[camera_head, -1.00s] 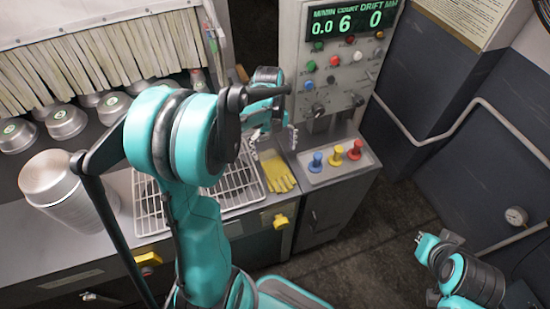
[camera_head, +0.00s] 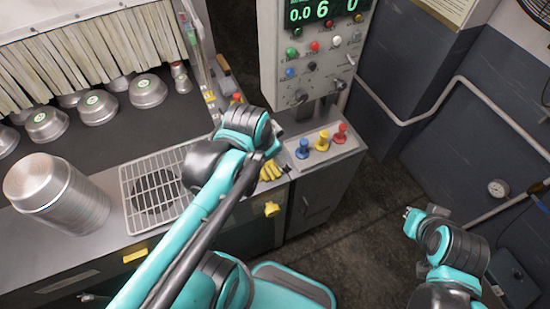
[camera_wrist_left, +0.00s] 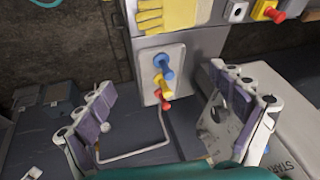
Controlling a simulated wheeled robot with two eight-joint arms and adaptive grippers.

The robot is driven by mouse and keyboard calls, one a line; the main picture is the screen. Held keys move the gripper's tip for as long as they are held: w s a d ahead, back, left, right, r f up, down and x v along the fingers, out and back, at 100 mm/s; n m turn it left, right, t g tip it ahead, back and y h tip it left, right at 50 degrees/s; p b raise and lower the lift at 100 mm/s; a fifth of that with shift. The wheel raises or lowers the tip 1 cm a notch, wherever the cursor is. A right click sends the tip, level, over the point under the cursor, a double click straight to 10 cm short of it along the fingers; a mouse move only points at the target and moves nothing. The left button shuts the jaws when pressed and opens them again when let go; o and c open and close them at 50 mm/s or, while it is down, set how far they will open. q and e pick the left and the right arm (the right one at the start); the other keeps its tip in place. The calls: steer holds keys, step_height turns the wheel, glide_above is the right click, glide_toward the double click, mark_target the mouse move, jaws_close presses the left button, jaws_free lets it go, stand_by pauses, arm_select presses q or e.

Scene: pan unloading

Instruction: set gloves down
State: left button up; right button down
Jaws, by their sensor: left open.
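The yellow gloves (camera_head: 271,170) lie on the counter's right end, between the wire rack and the control cabinet. My left arm hides part of them in the head view. In the left wrist view the gloves (camera_wrist_left: 168,13) lie flat at the top edge, beyond the fingertips and apart from them. My left gripper (camera_wrist_left: 168,105) is open, with its two purple-padded fingers wide apart and nothing between them. In the head view its fingers are hidden behind my wrist. My right gripper (camera_head: 412,214) hangs over the floor at the right, far from the gloves; its jaws are too small to judge.
The wire rack (camera_head: 150,192) and stacked metal pans (camera_head: 56,194) are left of my left arm. Blue, yellow and red knobs (camera_head: 321,141) stand on the control cabinet's ledge close right of the gloves. The floor (camera_head: 350,220) at the right is open.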

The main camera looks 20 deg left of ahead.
arm_select(q)
steer(key=n, duration=0.2)
steer(key=s+d+n+t, duration=0.1)
steer(key=n, duration=0.1)
steer(key=s+d+n+t, duration=0.1)
steer(key=n, duration=0.1)
steer(key=shift+s+f, duration=0.2)
steer(key=shift+f, duration=0.1)
steer(key=shift+f, duration=0.1)
step_height(320, 180, down, 9)
steer(key=b, duration=0.9)
